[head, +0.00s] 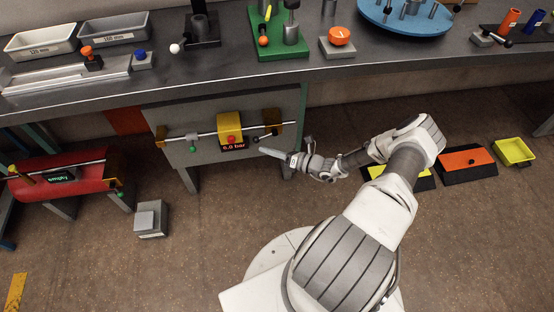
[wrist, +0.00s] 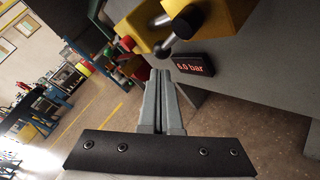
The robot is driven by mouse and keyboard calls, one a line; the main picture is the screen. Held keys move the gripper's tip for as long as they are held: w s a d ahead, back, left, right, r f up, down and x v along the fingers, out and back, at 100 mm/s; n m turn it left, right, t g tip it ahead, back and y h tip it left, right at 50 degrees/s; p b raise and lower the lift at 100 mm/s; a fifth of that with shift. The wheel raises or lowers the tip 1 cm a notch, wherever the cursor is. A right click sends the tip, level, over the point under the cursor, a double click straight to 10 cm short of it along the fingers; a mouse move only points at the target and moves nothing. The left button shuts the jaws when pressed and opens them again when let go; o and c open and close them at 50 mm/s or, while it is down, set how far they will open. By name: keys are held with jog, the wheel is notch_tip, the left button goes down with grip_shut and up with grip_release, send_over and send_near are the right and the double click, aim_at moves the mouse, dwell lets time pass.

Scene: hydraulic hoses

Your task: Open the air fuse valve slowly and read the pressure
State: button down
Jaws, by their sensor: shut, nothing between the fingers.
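A yellow block (head: 231,124) with a red knob (head: 232,139) sits on a metal pipe on the grey panel below the bench. A red-lettered display (head: 233,146) under it reads about 6.0 bar; the wrist view also shows this display (wrist: 192,65). A black-tipped lever (head: 265,135) is on the pipe right of the block. It shows close up in the wrist view (wrist: 187,22). Which part is the air fuse valve is not labelled. My gripper (head: 264,151) is shut and empty, just below the lever and right of the display, apparently apart from both.
A red tank (head: 62,182) with a green-lettered display stands at the left. A green knob (head: 193,149) hangs from the pipe. A grey box (head: 151,218) is on the floor. The bench edge (head: 400,68) runs above my arm. Orange (head: 467,162) and yellow (head: 514,152) floor items lie right.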

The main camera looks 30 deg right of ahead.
jog(key=shift+w+r, duration=0.25)
jog(key=shift+w, duration=0.25)
jog(key=shift+a+b, duration=0.1)
jog(key=shift+b, duration=0.2)
jog(key=r+m+t+b, duration=0.1)
jog(key=a+t+y+b, duration=0.1)
jog(key=b, duration=0.1)
jog(key=shift+w+r+m, duration=0.1)
jog(key=shift+r+m, duration=0.3)
jog(key=shift+f, duration=0.1)
